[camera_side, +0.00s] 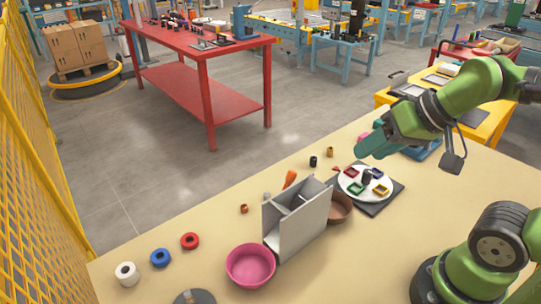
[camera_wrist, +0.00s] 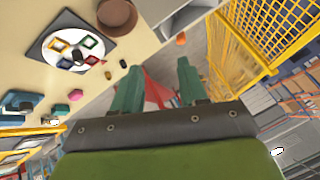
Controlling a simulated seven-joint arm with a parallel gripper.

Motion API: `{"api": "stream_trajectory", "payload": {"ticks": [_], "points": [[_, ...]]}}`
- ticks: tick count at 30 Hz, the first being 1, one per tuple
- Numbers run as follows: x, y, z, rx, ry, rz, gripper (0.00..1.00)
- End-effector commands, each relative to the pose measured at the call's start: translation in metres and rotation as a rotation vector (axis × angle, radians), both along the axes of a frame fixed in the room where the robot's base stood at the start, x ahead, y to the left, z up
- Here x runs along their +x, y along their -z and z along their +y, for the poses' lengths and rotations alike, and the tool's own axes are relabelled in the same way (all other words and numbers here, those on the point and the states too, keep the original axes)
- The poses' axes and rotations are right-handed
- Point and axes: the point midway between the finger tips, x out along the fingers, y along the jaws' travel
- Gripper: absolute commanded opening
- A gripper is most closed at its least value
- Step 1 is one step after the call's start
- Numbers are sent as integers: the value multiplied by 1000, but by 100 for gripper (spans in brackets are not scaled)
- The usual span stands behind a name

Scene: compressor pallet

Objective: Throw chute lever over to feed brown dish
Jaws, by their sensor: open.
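The grey chute box (camera_side: 297,222) stands upright on the table in the side view. An orange handle (camera_side: 289,179), which looks like the lever, shows at its far side. Its tilt is hard to tell. The brown dish (camera_side: 341,208) sits right of the chute, partly hidden by it. The pink dish (camera_side: 250,266) sits on its near left. In the wrist view, the brown dish (camera_wrist: 117,14), chute (camera_wrist: 163,9) and orange handle (camera_wrist: 180,39) are near the top edge. My gripper (camera_side: 370,145) is open and empty, above the table's far edge, right of the chute; its two fingers (camera_wrist: 158,85) are spread apart.
A white plate (camera_side: 351,181) with several coloured frames lies on a dark mat right of the brown dish. Small dark and orange pieces (camera_side: 314,161) lie near the far edge. White, blue and red rings (camera_side: 160,257) lie at left. A yellow fence (camera_side: 38,150) borders the left.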

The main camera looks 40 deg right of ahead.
Motion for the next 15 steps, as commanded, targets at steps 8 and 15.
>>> {"api": "stream_trajectory", "payload": {"ticks": [8,15], "points": [[2,8,-2,0,9,32,48],[54,4,-15,-5,9,199,48]]}}
